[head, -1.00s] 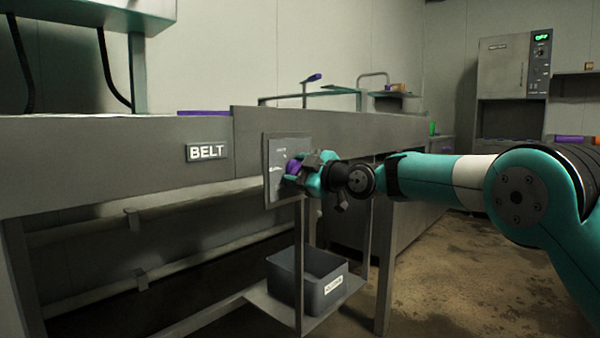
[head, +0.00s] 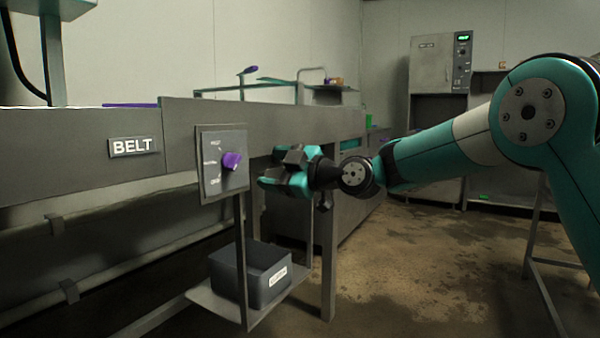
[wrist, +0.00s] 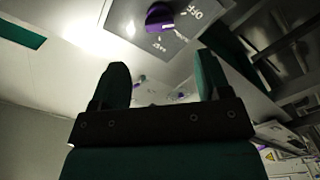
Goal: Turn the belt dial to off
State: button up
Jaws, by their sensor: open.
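The belt dial (head: 232,161) is a purple knob on a grey control panel (head: 208,190), right of the BELT sign (head: 134,147). Small pale labels, too blurred to read surely, stand at its left. My gripper (head: 280,172) is open and empty, to the right of the dial and apart from it. In the wrist view the dial (wrist: 160,17) shows at the top with a white mark on its face, beyond the two fingers of my gripper (wrist: 163,80). I cannot tell surely which label the mark points to.
A grey bin (head: 250,278) sits on a low shelf below the panel. The long grey belt bench (head: 75,170) runs along the left wall. A tall steel cabinet (head: 437,75) with a green display stands at the back. The stained floor (head: 400,265) at the right is mostly open.

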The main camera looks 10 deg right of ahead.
jog(key=v, duration=0.6)
jog(key=shift+s, duration=0.1)
jog(key=s+d+f+m+g+h, duration=0.25)
jog(key=s+f+m+g, duration=0.2)
jog(key=s, duration=0.75)
jog(key=s+d+f+m+g+h, duration=0.2)
jog(key=s+f+m+g+h, duration=0.3)
jog(key=s, duration=0.6)
jog(key=s+d+f+m+g+h, duration=0.1)
jog(key=s+d+f+m+h, duration=0.15)
jog(key=s+f, duration=0.65)
jog(key=s+r+p, duration=0.2)
jog(key=r+p, duration=1.5)
jog(key=r, duration=0.2)
jog(key=s+r+p, duration=0.2)
jog(key=r+p, duration=1.6)
jog(key=r, duration=0.1)
jog(key=shift+m, duration=0.3)
